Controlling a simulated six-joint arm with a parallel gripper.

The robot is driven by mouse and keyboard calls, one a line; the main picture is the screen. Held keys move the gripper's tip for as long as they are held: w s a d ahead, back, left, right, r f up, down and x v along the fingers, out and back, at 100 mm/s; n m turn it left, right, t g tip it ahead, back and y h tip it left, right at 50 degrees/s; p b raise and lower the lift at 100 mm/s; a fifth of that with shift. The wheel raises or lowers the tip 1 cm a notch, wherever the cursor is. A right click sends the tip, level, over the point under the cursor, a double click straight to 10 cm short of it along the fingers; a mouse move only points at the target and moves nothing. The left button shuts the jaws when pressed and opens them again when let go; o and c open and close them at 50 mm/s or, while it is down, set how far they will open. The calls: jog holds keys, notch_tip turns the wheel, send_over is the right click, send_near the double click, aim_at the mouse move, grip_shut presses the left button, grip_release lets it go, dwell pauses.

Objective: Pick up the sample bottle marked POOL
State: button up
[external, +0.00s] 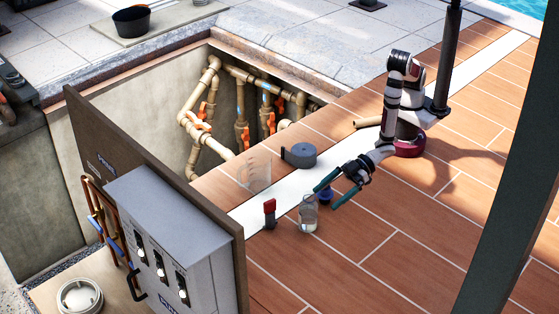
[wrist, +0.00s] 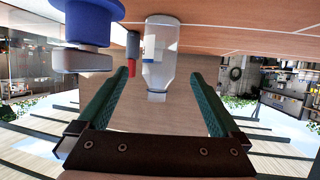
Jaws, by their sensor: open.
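A clear bottle with a pale label (external: 308,214) stands on the brown tiles just beyond my gripper's fingertips in the external view. In the wrist view the bottle (wrist: 163,70) appears upside down, its narrow neck lined up between the two fingers. I cannot read its label, so the word POOL is not confirmed. My gripper (external: 325,198) is open, its two teal fingers spread and pointing at the bottle, with nothing held. The teal fingers also frame the wrist view (wrist: 155,73). Whether the bottle is inside the jaws or still beyond them is hard to tell.
A grey roll (external: 299,155) and a clear container (external: 254,171) sit near the pit edge. The open lid with a grey control box (external: 165,235) is at left.

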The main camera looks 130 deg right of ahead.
aim_at(308, 202)
jog(key=x, duration=0.9)
jog(key=c, duration=1.5)
jog(key=shift+r, duration=0.15)
jog(key=shift+r, duration=0.6)
notch_tip(308, 202, up, 3)
jog(key=shift+s+f, duration=0.1)
jog(key=s+d+r, duration=0.1)
jog(key=d+r, duration=0.1)
jog(key=d, duration=0.1)
jog(key=s+d+r, duration=0.2)
jog(key=d, duration=0.2)
jog(key=s+d+r, duration=0.2)
jog(key=d, duration=0.1)
jog(key=shift+s+d+r, duration=0.1)
jog(key=shift+d+r, duration=0.05)
jog(key=shift+r, duration=0.2)
